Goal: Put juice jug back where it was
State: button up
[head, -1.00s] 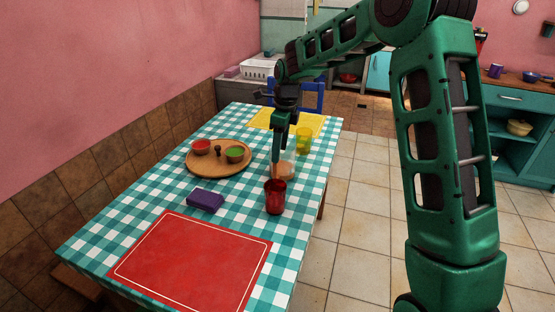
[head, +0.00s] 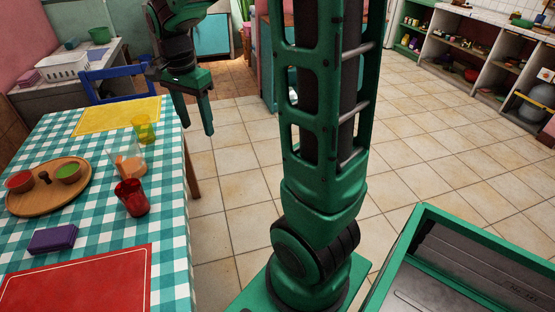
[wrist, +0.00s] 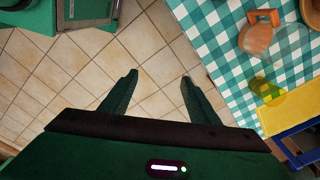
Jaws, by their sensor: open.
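The juice jug (head: 130,164) is a clear vessel with orange juice low in it. It stands on the checked tablecloth between the red cup (head: 132,197) and the yellow cup (head: 144,129). My gripper (head: 196,118) is open and empty, out past the table's right edge and apart from the jug. In the wrist view its two fingers (wrist: 159,77) are spread over bare floor tiles.
The table (head: 172,240) also holds a round wooden tray (head: 40,202) with bowls, a purple block (head: 52,238), a red mat (head: 80,285) and a yellow mat (head: 110,117). A blue chair (head: 118,72) stands at its far end. Open shelves (head: 470,60) line the back right. Tiled floor lies clear between.

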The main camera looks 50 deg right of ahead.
jog(key=s+d+n, duration=0.1)
jog(key=s+n, duration=0.2)
jog(key=s, duration=0.5)
jog(key=s+d+f+n, duration=0.1)
jog(key=s+n, duration=0.2)
jog(key=s, duration=0.6)
jog(key=s+d+f+n+y, duration=0.1)
jog(key=s+d+n, duration=0.1)
jog(key=s, duration=0.6)
jog(key=shift+s+f+n, duration=0.25)
jog(key=shift+n, duration=0.45)
jog(key=shift+w+f, duration=0.25)
jog(key=shift+w, duration=0.4)
